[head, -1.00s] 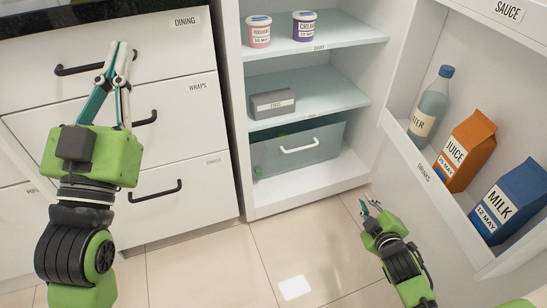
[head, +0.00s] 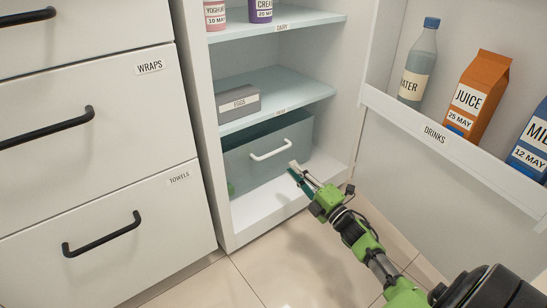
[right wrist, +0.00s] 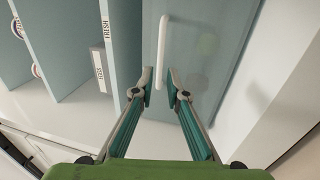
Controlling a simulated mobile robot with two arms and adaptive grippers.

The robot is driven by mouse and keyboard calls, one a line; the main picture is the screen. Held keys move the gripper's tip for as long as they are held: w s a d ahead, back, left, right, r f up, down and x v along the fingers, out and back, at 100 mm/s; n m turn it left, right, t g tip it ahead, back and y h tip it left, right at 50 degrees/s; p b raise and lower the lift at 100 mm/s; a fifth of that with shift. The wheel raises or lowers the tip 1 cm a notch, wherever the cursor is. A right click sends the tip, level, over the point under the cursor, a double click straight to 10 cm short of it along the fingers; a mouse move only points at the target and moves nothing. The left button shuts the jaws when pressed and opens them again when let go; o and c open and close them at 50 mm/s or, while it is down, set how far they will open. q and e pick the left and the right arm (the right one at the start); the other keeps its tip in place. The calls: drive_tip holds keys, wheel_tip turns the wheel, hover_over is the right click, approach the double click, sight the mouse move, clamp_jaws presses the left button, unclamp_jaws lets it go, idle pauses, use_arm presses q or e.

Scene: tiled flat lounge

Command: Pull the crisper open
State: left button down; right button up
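The crisper (head: 240,165) is a translucent blue-grey drawer on the lowest level of the open fridge, with a white bar handle (head: 271,151) on its front. It is in its slot under the lower shelf. In the right wrist view, the crisper front (right wrist: 205,60) fills the middle and the handle (right wrist: 162,50) points between my fingertips. My right gripper (head: 295,169) is in front of the crisper, just right of and below the handle. In the right wrist view, the right gripper (right wrist: 160,80) is open and empty, with its tips short of the handle. My left gripper is out of view.
The open fridge door (head: 445,145) on the right carries water (head: 418,65), juice (head: 476,95) and milk (head: 532,143). A grey egg box (head: 238,103) sits on the shelf above the crisper. White cabinet drawers (head: 90,90) stand at left. The floor in front is clear.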

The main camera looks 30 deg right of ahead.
sight(277, 152)
drive_tip(key=b+x, duration=0.4)
drive_tip(key=x, duration=0.6)
drive_tip(key=shift+d+f+b, duration=0.1)
drive_tip(key=shift+b, duration=0.3)
clamp_jaws()
drive_tip(key=shift+s, duration=0.15)
